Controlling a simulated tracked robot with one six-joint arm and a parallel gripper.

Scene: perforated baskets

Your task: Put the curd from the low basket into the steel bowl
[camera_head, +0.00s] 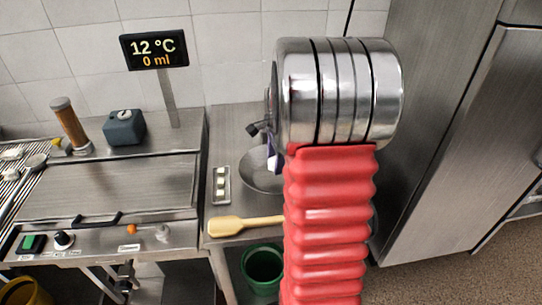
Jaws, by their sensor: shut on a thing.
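The steel bowl (257,180) stands on the steel worktop, partly hidden behind my arm. My gripper (272,159) is mostly hidden behind my round metal wrist. Only a dark part and a small blue-and-white part show at the wrist's left edge, in front of the bowl in this view. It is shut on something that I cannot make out. I cannot make out the low basket or the curd. A small steel tray (221,202) with white pieces lies just left of the bowl.
A wooden paddle (240,226) lies along the worktop's front edge. A green bucket (263,268) stands below. On the left are a lidded steel unit (120,185), a grey box (124,127) and a display (154,49) reading 12 °C, 0 ml. A steel cabinet (440,140) stands right.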

